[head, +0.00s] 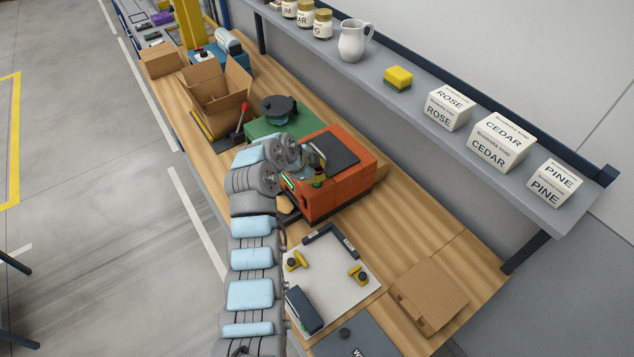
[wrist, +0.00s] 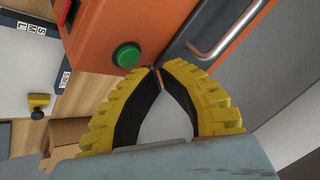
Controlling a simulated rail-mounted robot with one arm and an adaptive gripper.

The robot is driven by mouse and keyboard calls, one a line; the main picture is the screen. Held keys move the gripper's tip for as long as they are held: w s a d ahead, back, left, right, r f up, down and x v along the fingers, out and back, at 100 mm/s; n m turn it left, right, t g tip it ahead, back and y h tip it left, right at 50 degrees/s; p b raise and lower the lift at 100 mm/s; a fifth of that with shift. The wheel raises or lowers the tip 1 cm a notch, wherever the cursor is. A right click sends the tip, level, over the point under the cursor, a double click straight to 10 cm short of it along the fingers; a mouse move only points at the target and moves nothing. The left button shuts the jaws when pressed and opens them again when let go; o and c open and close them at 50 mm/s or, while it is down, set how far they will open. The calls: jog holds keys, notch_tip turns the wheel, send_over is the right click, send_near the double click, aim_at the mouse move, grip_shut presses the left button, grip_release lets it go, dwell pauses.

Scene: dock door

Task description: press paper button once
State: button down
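The orange machine (head: 338,190) stands on the wooden bench in the head view. In the wrist view its orange face (wrist: 108,25) carries a round green button (wrist: 127,54), and part of a red one (wrist: 65,12) shows at the upper left. No label reading "paper" is legible on either. My gripper (wrist: 158,68) has yellow ribbed fingers with black pads; their tips meet with nothing held between them. The tips are just right of and below the green button in the picture and appear apart from it. In the head view my arm partly covers the machine's front.
A whiteish board with yellow clamps (head: 330,275) and a flat cardboard piece (head: 430,290) lie at the near end of the bench. A green machine (head: 275,126) and an open carton (head: 215,95) stand behind. A shelf (head: 450,140) with soap boxes runs along the wall.

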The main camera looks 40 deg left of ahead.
jog(key=shift+r, duration=2.4)
